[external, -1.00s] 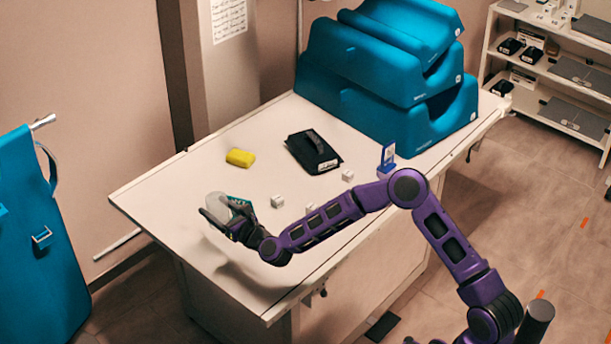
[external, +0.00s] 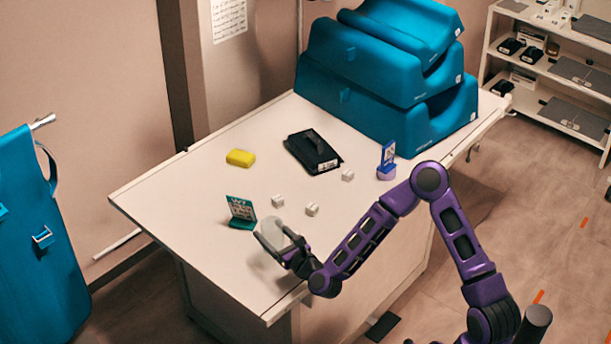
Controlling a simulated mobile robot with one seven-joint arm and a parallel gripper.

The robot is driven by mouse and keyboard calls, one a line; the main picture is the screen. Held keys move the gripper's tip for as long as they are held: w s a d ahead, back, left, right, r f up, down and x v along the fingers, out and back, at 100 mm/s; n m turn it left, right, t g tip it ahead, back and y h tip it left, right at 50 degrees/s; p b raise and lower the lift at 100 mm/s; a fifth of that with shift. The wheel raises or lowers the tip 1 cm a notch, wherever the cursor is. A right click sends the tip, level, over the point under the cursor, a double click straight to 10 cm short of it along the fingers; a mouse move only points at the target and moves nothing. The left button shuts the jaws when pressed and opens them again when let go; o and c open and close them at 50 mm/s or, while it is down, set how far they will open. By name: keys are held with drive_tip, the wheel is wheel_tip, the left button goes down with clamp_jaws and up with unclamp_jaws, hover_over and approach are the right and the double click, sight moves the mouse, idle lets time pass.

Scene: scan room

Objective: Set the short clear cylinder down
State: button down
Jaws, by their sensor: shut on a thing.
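The short clear cylinder (external: 272,232) is a pale, see-through round piece over the near left part of the white table (external: 180,210). My gripper (external: 272,242) is shut on it, with dark fingers on its sides. A soft shadow lies on the tabletop just below and left of it. I cannot tell whether its bottom touches the table. The fingers hide part of its near side.
A teal card stand (external: 241,212) stands just left of the cylinder. Small white cubes (external: 312,210), a yellow block (external: 240,158), a black case (external: 313,151) and a purple-based blue holder (external: 387,162) lie further back. Stacked blue cushions (external: 390,90) fill the far end. The left tabletop is clear.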

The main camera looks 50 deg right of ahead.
sight(272, 242)
drive_tip(key=shift+f+b, duration=0.3)
drive_tip(key=shift+f, duration=1.45)
drive_tip(key=shift+f, duration=0.2)
unclamp_jaws()
drive_tip(key=shift+r, duration=0.2)
drive_tip(key=s, duration=0.4)
drive_tip(key=s+a, duration=0.1)
drive_tip(key=s, duration=0.3)
drive_tip(key=s+a, duration=0.1)
drive_tip(key=s, duration=0.2)
drive_tip(key=shift+s+a+f, duration=0.1)
drive_tip(key=shift+s+a, duration=0.1)
drive_tip(key=shift+s, duration=0.2)
